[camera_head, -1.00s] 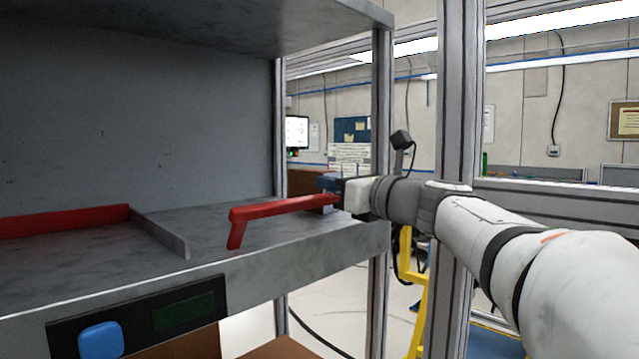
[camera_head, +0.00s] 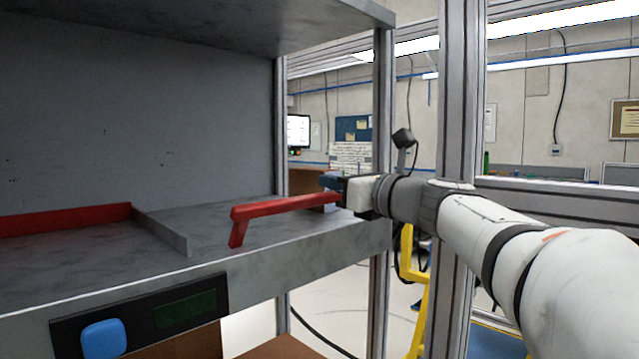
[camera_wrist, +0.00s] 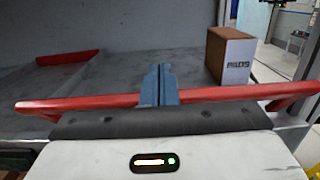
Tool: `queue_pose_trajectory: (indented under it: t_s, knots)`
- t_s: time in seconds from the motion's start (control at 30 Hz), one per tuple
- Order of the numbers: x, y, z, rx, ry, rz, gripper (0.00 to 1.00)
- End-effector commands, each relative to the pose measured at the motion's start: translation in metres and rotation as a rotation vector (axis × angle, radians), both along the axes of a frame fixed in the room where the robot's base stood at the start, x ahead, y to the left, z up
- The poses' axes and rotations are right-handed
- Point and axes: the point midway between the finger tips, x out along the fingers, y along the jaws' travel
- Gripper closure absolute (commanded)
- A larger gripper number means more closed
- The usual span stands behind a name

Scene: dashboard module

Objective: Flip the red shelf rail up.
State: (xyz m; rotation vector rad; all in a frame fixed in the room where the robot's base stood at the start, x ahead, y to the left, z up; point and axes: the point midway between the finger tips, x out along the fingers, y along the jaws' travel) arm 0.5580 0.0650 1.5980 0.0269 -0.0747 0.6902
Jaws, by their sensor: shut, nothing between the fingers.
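The red shelf rail (camera_head: 285,206) is a bar with a bent end leg, at the open side of the grey shelf (camera_head: 290,248). In the wrist view the rail (camera_wrist: 90,103) spans nearly the full width, just ahead of my wrist. My gripper (camera_head: 328,183) is at the rail's right part in the head view. Its blue fingers (camera_wrist: 158,84) are together and empty, and they cross in front of the rail's middle in the wrist view. I cannot tell whether they touch it. My wrist hides part of the rail in the head view.
A second red rail (camera_head: 65,221) stands on the shelf's far left, beside a low grey divider (camera_head: 165,232). A brown box (camera_wrist: 230,58) sits on the shelf past the rail. A metal post (camera_head: 380,150) stands close to my gripper. A blue button (camera_head: 102,339) is on the shelf front.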

Motion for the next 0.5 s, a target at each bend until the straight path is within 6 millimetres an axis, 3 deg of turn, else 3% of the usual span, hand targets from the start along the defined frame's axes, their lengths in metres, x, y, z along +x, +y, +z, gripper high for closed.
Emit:
queue_pose_trajectory:
  t_s: [0.17, 0.33, 0.4, 0.5]
  knots:
    - [-0.005, -0.005, -0.008, 0.0, 0.0, 0.0, 1.0]
    - [-0.021, -0.022, -0.028, -0.001, 0.001, 0.002, 1.0]
    - [-0.03, -0.031, -0.006, -0.004, -0.006, -0.002, 1.0]
    - [-0.042, -0.042, 0.011, -0.003, -0.004, -0.002, 1.0]
